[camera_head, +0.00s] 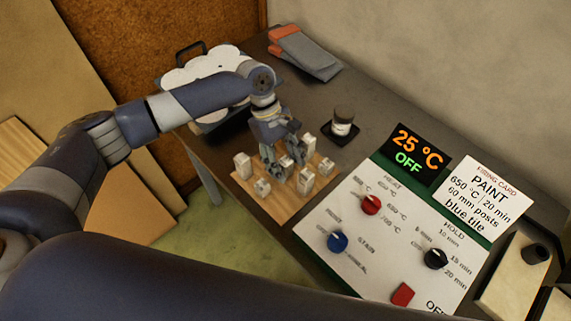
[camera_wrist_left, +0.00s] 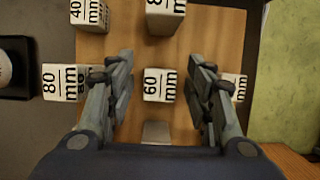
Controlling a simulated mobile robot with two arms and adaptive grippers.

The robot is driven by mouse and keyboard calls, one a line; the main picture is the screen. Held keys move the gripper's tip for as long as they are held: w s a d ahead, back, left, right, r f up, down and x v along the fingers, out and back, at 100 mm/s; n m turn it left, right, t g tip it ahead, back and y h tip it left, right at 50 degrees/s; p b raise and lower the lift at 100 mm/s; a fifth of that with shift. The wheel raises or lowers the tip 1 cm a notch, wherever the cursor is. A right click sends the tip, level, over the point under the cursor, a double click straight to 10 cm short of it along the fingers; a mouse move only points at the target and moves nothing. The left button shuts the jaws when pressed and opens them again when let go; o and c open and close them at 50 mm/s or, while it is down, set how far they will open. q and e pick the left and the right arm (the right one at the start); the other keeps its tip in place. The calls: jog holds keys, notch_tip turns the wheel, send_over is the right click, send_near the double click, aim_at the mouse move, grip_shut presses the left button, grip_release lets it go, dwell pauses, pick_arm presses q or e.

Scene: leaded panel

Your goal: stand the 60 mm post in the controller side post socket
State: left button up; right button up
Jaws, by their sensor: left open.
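The 60 mm post (camera_wrist_left: 158,84) is a pale block with "60 mm" on its top. It stands on a wooden board (camera_wrist_left: 208,30) among other posts. My left gripper (camera_wrist_left: 161,75) is open, with one finger on each side of this post; I see no clear contact. In the head view my left gripper (camera_head: 286,160) is low over the board, and its fingers partly hide the posts there. I cannot make out the controller side post socket. My right gripper is not in view.
Close by stand an 80 mm post (camera_wrist_left: 62,82), a 40 mm post (camera_wrist_left: 88,13) and others. A small jar (camera_head: 343,120) is on a dark tray behind the board. The control panel (camera_head: 375,245) with knobs lies to the right. Gloves (camera_head: 305,52) lie at the back.

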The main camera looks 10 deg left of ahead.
pick_arm(q)
jog(key=shift+c, duration=1.1)
grip_shut()
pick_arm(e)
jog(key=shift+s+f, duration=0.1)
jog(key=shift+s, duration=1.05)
pick_arm(q)
jog(key=shift+r, duration=0.1)
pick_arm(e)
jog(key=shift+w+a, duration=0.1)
